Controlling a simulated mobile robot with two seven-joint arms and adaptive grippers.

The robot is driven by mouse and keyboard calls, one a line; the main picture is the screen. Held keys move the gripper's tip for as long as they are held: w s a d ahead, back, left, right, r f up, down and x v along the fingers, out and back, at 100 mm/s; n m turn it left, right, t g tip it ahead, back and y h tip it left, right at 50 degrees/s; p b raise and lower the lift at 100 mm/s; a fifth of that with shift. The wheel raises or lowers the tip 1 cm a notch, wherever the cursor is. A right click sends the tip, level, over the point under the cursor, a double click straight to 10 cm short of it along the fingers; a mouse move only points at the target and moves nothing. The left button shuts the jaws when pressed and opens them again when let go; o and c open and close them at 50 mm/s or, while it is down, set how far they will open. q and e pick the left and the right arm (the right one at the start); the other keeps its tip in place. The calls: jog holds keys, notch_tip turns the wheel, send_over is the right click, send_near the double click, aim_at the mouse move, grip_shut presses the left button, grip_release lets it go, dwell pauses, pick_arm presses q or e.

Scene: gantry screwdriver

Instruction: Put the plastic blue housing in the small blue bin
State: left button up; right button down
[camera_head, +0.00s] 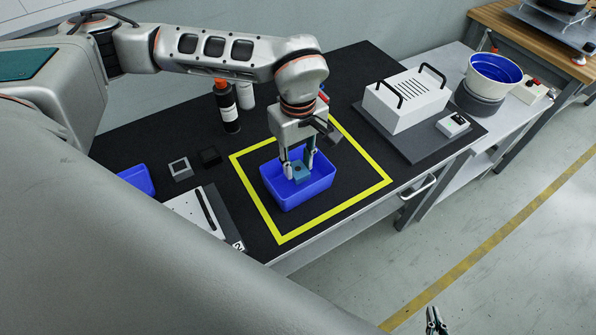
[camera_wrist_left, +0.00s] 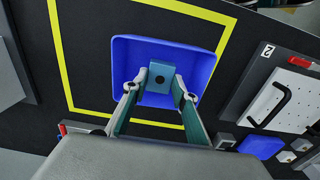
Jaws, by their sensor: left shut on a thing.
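The blue housing (camera_head: 301,173), a small teal-blue block with a dark round hole, is between the fingers of my left gripper (camera_head: 301,168). That gripper is shut on it and points down into a blue bin (camera_head: 304,198) inside the yellow square. The left wrist view shows the housing (camera_wrist_left: 161,78) in front of the bin's floor, within the bin's walls (camera_wrist_left: 120,60). I cannot tell whether it touches the floor. A second blue bin (camera_head: 137,180) shows partly at the left. My right gripper (camera_head: 436,320) is at the lower right, over the floor, away from the table; its finger gap is unclear.
A yellow outline (camera_head: 348,206) surrounds the bin on the black table. A white box with black handles (camera_head: 408,100) stands right. Bare mat lies around the bin.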

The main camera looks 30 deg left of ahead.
aim_at(298, 169)
pick_arm(q)
jog(key=shift+f, duration=1.85)
jog(key=shift+f, duration=0.2)
jog(key=o, duration=1.2)
jog(key=shift+o, duration=0.2)
jog(key=shift+r, duration=0.1)
notch_tip(298, 169, up, 12)
jog(key=shift+r+p, duration=0.15)
jog(key=shift+p, duration=0.3)
jog(key=shift+s, duration=0.1)
